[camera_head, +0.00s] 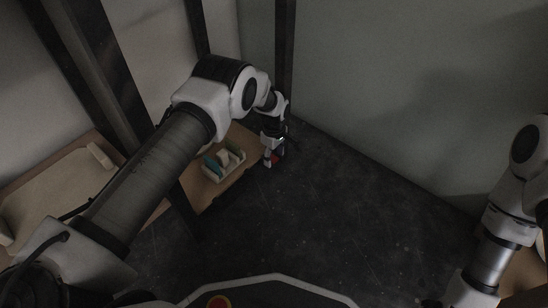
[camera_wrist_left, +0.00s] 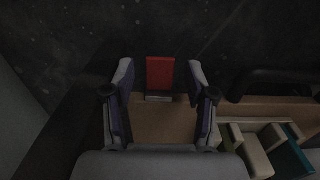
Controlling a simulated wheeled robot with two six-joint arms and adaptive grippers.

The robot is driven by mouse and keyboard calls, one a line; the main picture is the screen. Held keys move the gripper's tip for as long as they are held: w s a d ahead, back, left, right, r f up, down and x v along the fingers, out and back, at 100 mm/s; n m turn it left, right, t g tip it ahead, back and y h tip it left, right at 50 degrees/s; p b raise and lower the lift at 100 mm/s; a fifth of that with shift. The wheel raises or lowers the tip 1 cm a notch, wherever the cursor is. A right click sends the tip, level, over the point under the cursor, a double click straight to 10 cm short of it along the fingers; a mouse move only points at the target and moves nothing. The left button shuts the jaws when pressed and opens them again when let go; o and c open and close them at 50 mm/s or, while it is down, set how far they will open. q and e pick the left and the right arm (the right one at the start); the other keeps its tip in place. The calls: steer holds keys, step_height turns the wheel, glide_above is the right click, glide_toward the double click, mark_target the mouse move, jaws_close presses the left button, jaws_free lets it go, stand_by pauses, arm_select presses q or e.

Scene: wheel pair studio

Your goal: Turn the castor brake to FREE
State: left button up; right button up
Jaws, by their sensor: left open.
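A small red piece, which looks like the castor brake lever (camera_wrist_left: 160,73), sits at the edge of a wooden board in the left wrist view. A short grey metal part shows just below it. My left gripper (camera_wrist_left: 160,78) is open, with one finger on each side of the red piece and dark gaps between. In the head view the gripper (camera_head: 272,152) points down beside the board. No FREE marking is readable. My right gripper is out of view.
A pale tray (camera_head: 214,177) with teal, cream and green pieces stands on the wooden board (camera_head: 200,196), left of my left gripper. Dark upright posts (camera_head: 284,60) stand around the board. The dark floor (camera_head: 330,220) is clear.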

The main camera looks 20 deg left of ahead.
arm_select(q)
steer(key=shift+r, duration=0.1)
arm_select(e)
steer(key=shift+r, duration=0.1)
arm_select(q)
jaws_close()
